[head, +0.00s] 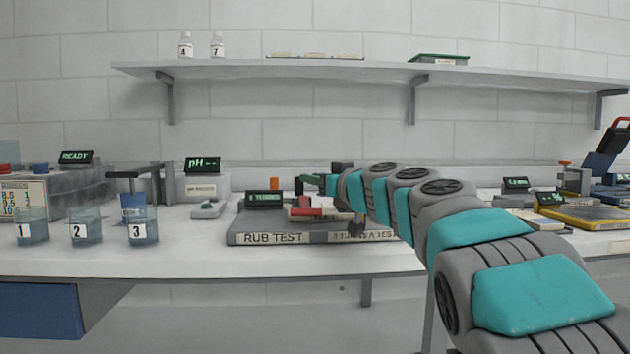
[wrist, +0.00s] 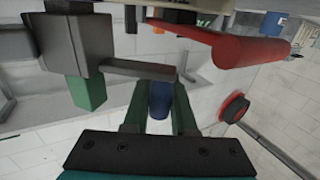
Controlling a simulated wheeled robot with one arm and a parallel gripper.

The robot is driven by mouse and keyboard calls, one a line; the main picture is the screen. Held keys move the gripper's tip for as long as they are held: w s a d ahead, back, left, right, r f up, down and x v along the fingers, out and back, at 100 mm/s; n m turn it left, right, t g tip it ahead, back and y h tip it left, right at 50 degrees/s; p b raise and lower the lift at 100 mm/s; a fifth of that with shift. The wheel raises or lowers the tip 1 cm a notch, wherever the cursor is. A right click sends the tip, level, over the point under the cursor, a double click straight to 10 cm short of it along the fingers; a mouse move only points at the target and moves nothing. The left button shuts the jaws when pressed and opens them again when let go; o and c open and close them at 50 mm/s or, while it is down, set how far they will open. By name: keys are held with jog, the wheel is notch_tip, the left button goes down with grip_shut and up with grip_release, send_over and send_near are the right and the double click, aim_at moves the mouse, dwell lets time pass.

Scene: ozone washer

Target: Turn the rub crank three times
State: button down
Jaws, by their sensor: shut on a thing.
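The RUB TEST board (head: 240,238) lies on the bench near the middle of the head view, with a small green-lit display (head: 264,199) at its back left. In the wrist view a thin grey crank arm (wrist: 140,68) runs from a dark block (wrist: 80,42) towards a blue knob (wrist: 160,98). My gripper (wrist: 159,108) has its two green fingers on either side of this knob and is shut on it. In the head view my gripper (head: 318,181) is small above the board, and its grip is hard to make out. The display's text is too small to read surely.
A red cylinder (wrist: 240,46) lies close by on the right in the wrist view. Three numbered beakers (head: 86,230) and a pH meter (head: 201,187) stand left of the board. A yellow-edged device (head: 590,217) is at the right. A shelf (head: 300,70) runs above.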

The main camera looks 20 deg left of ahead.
jog(key=shift+s+a+f+b, duration=0.1)
jog(key=shift+s+a+b, duration=0.05)
jog(key=shift+b, duration=0.35)
jog(key=shift+s+n+g+y+b, duration=0.15)
jog(key=shift+n+g+y+b, duration=0.2)
jog(key=shift+b, duration=1.35)
jog(key=shift+g+b, duration=0.25)
jog(key=shift+b, duration=0.2)
jog(key=shift+s+d+n+b, duration=0.1)
jog(key=shift+d+n+b, duration=0.15)
jog(key=shift+b, duration=0.15)
jog(key=shift+s+d+n+g+y+b, duration=0.2)
jog(key=shift+n+g+y+b, duration=0.1)
jog(key=shift+g+y+b, duration=0.25)
